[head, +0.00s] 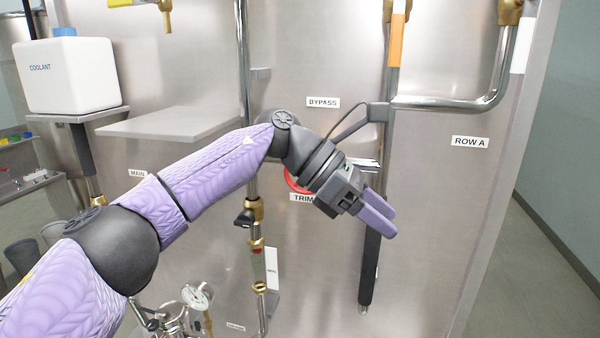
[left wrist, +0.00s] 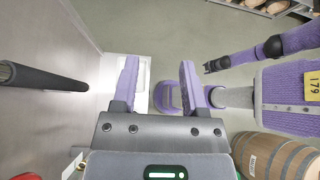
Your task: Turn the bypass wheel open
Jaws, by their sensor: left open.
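A white BYPASS label (head: 323,102) is on the steel panel in the head view, above my left wrist. No whole wheel shows near it. Part of a red wheel (head: 292,182) shows behind my left wrist, just above the TRIM label (head: 302,198); most of it is hidden, and I cannot tell which wheel it is. My left gripper (head: 378,217) is open and empty in front of the panel, right of the red wheel. Its two purple fingers also show in the left wrist view (left wrist: 158,85), with nothing between them. My right gripper (left wrist: 213,66) is small there, its jaws unclear.
A dark bar with a black grip (head: 367,285) hangs behind my left fingers. A steel pipe (head: 440,104) crosses at upper right. A grey shelf (head: 170,122) and a coolant jug (head: 66,78) are at left. Gauge (head: 197,295) below. Barrel (left wrist: 272,155) behind.

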